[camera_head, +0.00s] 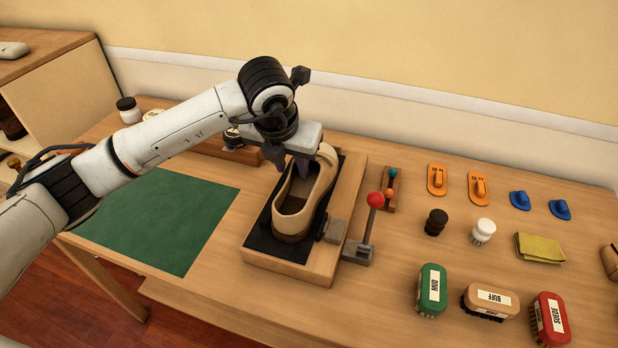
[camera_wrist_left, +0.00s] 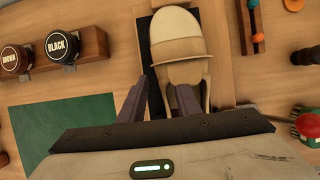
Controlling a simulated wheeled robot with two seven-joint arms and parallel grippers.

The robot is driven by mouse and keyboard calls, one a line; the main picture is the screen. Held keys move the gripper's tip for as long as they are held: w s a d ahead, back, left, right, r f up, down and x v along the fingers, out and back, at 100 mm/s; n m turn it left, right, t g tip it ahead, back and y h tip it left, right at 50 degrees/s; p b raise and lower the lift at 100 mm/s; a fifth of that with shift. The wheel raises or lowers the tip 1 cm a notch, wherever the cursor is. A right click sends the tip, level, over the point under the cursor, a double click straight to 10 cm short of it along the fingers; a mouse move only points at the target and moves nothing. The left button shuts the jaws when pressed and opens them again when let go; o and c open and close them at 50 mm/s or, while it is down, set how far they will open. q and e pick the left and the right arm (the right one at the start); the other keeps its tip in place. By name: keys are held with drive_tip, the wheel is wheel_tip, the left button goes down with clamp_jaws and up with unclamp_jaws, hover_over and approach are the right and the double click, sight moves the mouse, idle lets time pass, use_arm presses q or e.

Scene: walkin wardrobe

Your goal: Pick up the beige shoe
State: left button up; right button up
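The beige shoe (camera_head: 317,197) rests upright on a black pad (camera_head: 264,240) on a wooden block, its opening facing up. It also shows in the left wrist view (camera_wrist_left: 178,38), partly hidden by the gripper. My left gripper (camera_head: 289,172) is over the shoe from above. In the left wrist view its two fingers (camera_wrist_left: 157,96) are apart. One finger is beside the shoe on the left and the other is over or in its opening. I cannot tell whether either touches it. My right gripper is out of view.
A red-knobbed lever (camera_head: 375,200) stands close right of the shoe. Labelled tins (camera_wrist_left: 63,47) sit in a wooden rack behind left. Brushes, including a green one (camera_head: 431,289), and a folded yellow cloth (camera_head: 539,248) lie right. The green mat (camera_head: 155,220) is clear.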

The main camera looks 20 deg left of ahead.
use_arm(q)
clamp_jaws()
drive_tip(key=shift+r, duration=0.1)
